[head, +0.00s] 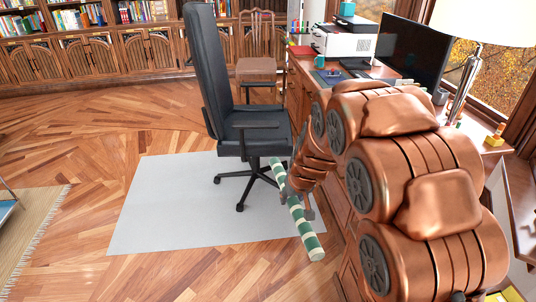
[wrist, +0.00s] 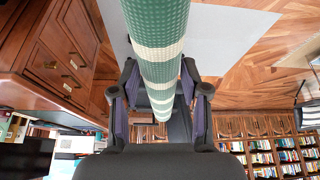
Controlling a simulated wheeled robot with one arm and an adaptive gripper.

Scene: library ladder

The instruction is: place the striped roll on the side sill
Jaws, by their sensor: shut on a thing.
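The striped roll (head: 306,233), green with cream bands, is held in the air in front of the office chair, tilted from upper left to lower right. My gripper (head: 297,190) is shut around its middle. In the wrist view the roll (wrist: 160,45) runs lengthwise between the two fingers of my gripper (wrist: 158,88), its near end cut off at the top edge. A wooden ledge (head: 521,150) runs below the window at the far right, partly hidden; I cannot tell whether it is the side sill.
A black office chair (head: 258,130) stands on a pale floor mat (head: 160,205) just beyond the roll. A wooden desk (head: 300,72) carries a printer (head: 345,42), monitor and lamp. Open parquet floor lies left; bookshelves line the back.

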